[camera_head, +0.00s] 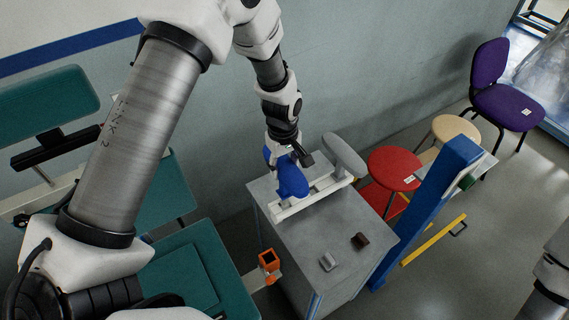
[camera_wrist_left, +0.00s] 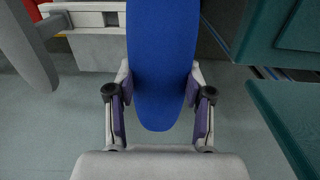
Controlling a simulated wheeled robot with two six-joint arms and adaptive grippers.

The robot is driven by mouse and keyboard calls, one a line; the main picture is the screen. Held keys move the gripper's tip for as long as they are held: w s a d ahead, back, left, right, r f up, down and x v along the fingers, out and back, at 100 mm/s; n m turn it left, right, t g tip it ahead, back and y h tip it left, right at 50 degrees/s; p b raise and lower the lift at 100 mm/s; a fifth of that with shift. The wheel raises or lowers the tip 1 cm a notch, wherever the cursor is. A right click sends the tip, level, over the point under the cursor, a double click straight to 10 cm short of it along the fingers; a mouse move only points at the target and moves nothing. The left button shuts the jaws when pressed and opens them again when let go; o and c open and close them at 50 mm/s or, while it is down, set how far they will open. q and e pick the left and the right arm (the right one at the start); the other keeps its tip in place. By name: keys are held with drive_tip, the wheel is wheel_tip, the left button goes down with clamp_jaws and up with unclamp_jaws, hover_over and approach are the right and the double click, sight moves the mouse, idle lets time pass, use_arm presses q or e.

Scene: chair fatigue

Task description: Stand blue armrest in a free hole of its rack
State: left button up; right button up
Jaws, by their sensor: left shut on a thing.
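The blue armrest (camera_head: 292,180) is held by my left gripper (camera_head: 290,156) at the rack on top of the grey cabinet. In the left wrist view the blue armrest (camera_wrist_left: 163,60) lies between the two fingers of my left gripper (camera_wrist_left: 160,112), which is shut on it. The white rack (camera_head: 318,193) shows below and to the right of the armrest. A grey armrest (camera_head: 344,155) stands at the rack's right end. In the left wrist view the rack (camera_wrist_left: 97,20) is at upper left. I cannot tell whether the blue armrest's lower end touches the rack.
The grey cabinet top (camera_head: 300,235) also holds a small grey block (camera_head: 327,262) and a dark brown block (camera_head: 360,240). A blue post (camera_head: 430,205) rises at its right. A red stool (camera_head: 393,167) stands behind. An orange box (camera_head: 268,260) is left of the cabinet.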

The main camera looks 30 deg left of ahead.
use_arm(q)
drive_tip(key=shift+f+b, duration=1.65)
drive_tip(key=shift+f, duration=1.5)
drive_tip(key=o, duration=1.5)
wheel_tip(320, 180, up, 12)
drive_tip(key=shift+s+a+r, duration=0.1)
drive_tip(key=shift+s, duration=0.05)
